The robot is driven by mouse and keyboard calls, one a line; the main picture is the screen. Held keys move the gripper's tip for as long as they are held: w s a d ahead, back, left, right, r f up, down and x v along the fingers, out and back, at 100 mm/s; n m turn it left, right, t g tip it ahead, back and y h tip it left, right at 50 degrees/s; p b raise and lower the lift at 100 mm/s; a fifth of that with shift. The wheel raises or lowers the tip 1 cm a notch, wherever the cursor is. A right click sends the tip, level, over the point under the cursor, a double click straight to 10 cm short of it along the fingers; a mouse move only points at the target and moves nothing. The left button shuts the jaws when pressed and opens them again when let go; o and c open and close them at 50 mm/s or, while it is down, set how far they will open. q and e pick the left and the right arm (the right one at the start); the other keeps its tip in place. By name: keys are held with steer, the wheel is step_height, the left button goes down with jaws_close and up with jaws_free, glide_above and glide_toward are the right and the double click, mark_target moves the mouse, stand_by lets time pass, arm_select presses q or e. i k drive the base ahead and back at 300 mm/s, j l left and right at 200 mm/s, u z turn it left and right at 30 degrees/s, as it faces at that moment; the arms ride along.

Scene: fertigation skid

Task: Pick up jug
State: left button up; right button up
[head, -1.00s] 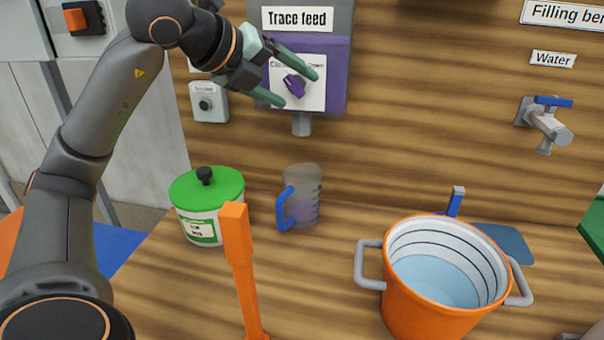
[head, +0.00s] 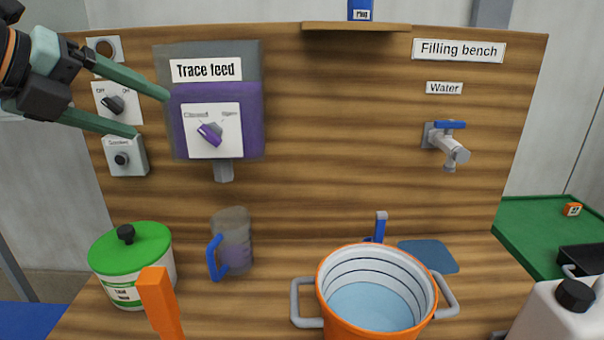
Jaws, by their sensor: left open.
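The jug (head: 236,243) is a clear grey measuring jug with a blue handle on its left side. It stands upright on the wooden bench below the purple Trace feed dispenser (head: 215,100). It looks purplish inside. My left gripper (head: 152,114) is at the upper left in front of the back panel. Its two green fingers are apart with nothing between them, and it is well above and left of the jug.
A green-lidded tub (head: 131,265) stands left of the jug, with an orange upright bar (head: 160,303) in front. An orange bucket (head: 376,295) with grey handles and water-like contents stands to the right. A water tap (head: 447,142) is on the panel. A white canister (head: 560,312) is at lower right.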

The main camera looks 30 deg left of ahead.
mark_target(230, 228)
steer(key=k+l, duration=0.7)
steer(key=k, duration=0.2)
